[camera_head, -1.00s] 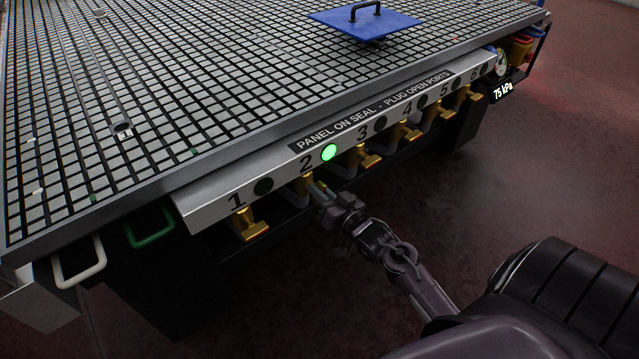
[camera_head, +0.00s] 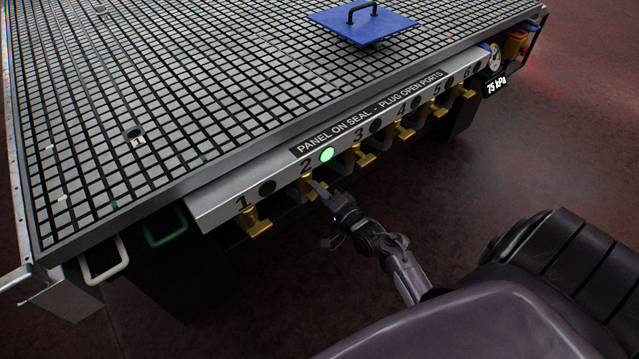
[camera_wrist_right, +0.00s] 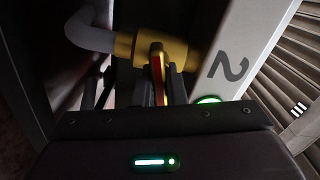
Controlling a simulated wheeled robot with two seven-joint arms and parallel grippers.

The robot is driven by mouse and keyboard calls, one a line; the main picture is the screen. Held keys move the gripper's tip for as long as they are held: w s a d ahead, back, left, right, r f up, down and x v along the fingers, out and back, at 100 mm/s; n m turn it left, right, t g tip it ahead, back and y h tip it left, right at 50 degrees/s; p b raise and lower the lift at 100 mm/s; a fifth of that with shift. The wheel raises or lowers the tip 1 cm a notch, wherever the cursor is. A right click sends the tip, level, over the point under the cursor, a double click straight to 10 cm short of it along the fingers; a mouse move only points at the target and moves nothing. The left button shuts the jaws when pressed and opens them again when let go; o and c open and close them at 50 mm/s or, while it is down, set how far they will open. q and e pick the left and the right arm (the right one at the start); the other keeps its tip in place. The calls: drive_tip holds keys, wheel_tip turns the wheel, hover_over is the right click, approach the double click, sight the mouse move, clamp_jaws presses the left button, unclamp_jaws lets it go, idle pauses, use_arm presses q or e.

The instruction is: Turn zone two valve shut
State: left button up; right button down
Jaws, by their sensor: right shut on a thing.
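The zone two valve is a brass body with a lever, under the number 2 on the panel front; in the head view its brass (camera_head: 305,184) shows just beyond my right gripper (camera_head: 320,190). In the right wrist view the brass valve body (camera_wrist_right: 140,47) joins a grey pipe, and its red-edged lever (camera_wrist_right: 157,70) stands between the fingers of my right gripper (camera_wrist_right: 162,90). The gripper is shut on the lever. The green lamp (camera_head: 327,155) for zone two is lit. My left gripper is not in view.
Neighbouring brass valves for zone one (camera_head: 256,222) and zone three (camera_head: 361,157) hang close on both sides. A gauge (camera_head: 495,58) and a display (camera_head: 497,87) reading 75 kPa are at the far right. A blue plate (camera_head: 364,24) with a handle lies on the grid table (camera_head: 230,85).

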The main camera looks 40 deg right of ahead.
drive_tip(key=shift+r+m+p, duration=0.1)
drive_tip(key=shift+m+p, duration=0.3)
drive_tip(key=shift+m, duration=0.4)
drive_tip(key=shift+m+p, duration=0.4)
drive_tip(key=shift+m, duration=0.5)
drive_tip(key=shift+f, duration=0.2)
drive_tip(key=c, duration=1.5)
unclamp_jaws()
drive_tip(key=shift+s, duration=0.1)
drive_tip(key=s, duration=0.7)
drive_tip(key=shift+s+d, duration=0.3)
drive_tip(key=shift+d, duration=0.05)
